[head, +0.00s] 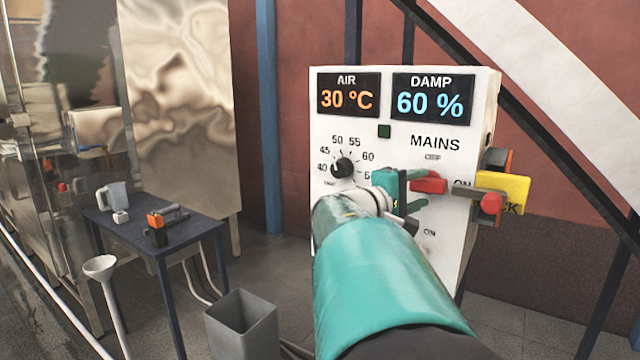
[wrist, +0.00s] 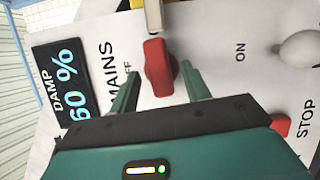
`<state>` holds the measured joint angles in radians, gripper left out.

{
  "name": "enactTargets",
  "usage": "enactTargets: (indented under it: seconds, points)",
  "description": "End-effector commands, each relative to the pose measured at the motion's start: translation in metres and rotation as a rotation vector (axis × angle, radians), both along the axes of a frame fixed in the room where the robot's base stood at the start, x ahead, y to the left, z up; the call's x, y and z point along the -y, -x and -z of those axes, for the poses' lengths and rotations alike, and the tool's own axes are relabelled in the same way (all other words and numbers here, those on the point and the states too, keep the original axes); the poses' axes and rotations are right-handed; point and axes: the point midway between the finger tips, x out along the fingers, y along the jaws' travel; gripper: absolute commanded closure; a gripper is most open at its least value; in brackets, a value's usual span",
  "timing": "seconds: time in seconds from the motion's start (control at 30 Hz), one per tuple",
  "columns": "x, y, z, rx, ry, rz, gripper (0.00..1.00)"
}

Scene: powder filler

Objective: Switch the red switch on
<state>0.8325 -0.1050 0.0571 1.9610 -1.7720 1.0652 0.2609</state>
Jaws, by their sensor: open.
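The red switch (head: 431,183) is a small knob on the white control panel (head: 330,205), below the word MAINS. In the wrist view the red switch (wrist: 159,68) lies across the gap between my fingertips, between the partly hidden OFF label and the ON label. My gripper (head: 423,188) is open in front of the panel, with one finger on either side of the switch. The wrist view shows my gripper (wrist: 160,78) with gaps beside both fingers; I cannot tell whether either touches the knob.
A lever with a red ball (head: 491,204) and a yellow plate (head: 510,187) stick out at the panel's right side. A black dial (head: 342,168) is at left. A red button (wrist: 280,125) and pale round knob (wrist: 299,47) are lower on the panel. A dark table (head: 150,238) stands left.

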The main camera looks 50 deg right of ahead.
Motion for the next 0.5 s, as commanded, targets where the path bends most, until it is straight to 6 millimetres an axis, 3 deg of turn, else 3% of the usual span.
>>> enactTargets:
  seconds: [0.17, 0.43, 0.5]
  points:
    - [0.015, 0.002, 0.000, -0.001, 0.000, 0.000, 0.53]
    - [0.016, 0.002, -0.001, 0.000, 0.000, -0.001, 0.53]
    - [0.016, 0.002, -0.001, 0.000, 0.000, -0.001, 0.66]
